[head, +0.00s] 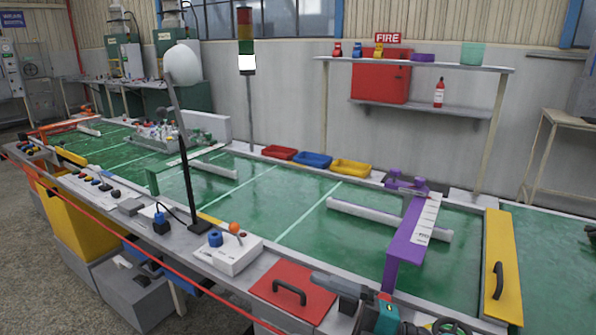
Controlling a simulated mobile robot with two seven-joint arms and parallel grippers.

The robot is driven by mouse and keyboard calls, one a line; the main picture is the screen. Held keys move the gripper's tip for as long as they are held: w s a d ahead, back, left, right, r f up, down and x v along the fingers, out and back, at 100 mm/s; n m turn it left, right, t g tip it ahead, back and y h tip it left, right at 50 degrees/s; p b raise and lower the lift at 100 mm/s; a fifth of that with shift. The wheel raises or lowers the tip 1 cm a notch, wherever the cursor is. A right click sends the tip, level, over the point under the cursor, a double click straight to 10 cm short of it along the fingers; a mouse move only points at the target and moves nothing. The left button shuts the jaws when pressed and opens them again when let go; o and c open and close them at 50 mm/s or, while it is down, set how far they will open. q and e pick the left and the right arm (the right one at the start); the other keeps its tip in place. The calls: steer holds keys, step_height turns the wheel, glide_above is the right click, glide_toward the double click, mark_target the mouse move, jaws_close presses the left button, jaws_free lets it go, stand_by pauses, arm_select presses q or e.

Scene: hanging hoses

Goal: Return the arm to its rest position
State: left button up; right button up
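Neither of my arms nor my grippers can be made out in the head view. The view takes in a long green-topped workbench (300,205) running from far left to near right. An orange-red hose or cord (150,262) runs along its front side.
A lamp with a white globe (182,66) rises at the bench's front edge. A purple stand (408,240) and a red hatch (292,290) are near. A dark and teal tool (385,316) lies at the bottom. Red (280,153), blue (312,160) and yellow trays (350,167) line the back.

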steer(key=d+f+m+t+h+p, duration=0.1)
steer(key=d+f+m+t+h, duration=1)
steer(key=m, duration=0.8)
steer(key=s+d+f+m+g+h, duration=0.3)
steer(key=s+f+m+g+h, duration=0.2)
steer(key=s+f, duration=0.6)
steer(key=shift+s+d+m+g+h+p, duration=0.3)
steer(key=shift+g+h, duration=0.1)
steer(key=shift+g, duration=0.4)
steer(key=shift+f, duration=0.1)
